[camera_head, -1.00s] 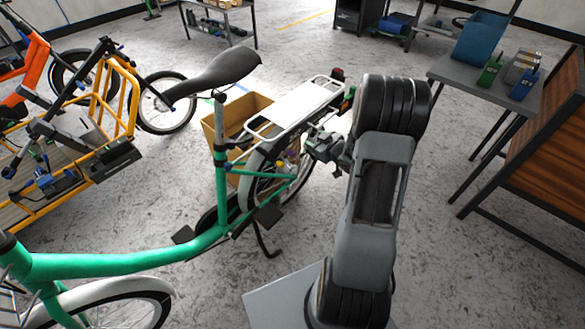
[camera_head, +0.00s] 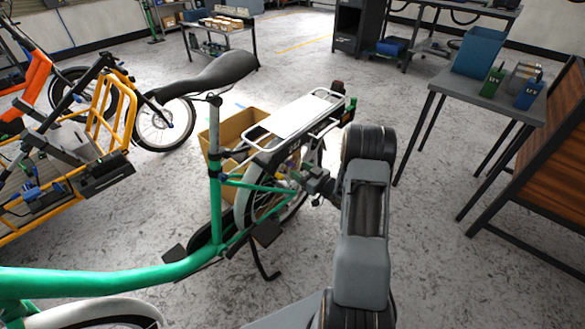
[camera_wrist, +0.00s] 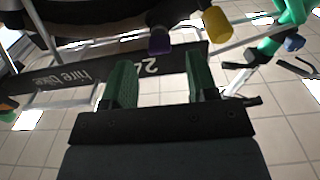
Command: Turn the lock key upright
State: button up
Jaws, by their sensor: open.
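The green bike (camera_head: 215,180) stands at the left of centre with its rear wheel (camera_head: 255,195) towards my arm. My gripper (camera_head: 303,182) is beside that wheel, below the white rear rack (camera_head: 300,115). In the wrist view, my gripper's two green fingers (camera_wrist: 160,85) are apart with nothing held between them. Just beyond them are a purple knob-like piece (camera_wrist: 160,42) and a yellow cylinder (camera_wrist: 217,24). I cannot tell for sure which is the lock key, or its angle. A dark bar lettered "hire bike" (camera_wrist: 65,80) runs behind the fingers.
A cardboard box (camera_head: 225,135) stands behind the bike. An orange-yellow cargo bike (camera_head: 100,130) is at the left. A grey table (camera_head: 485,95) with a blue bin (camera_head: 480,52) and a wood-sided unit (camera_head: 540,160) are at the right. The floor between bike and table is open.

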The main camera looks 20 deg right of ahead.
aim_at(294, 166)
jog(key=shift+b+x, duration=0.3)
jog(key=shift+x, duration=1.9)
jog(key=c, duration=0.9)
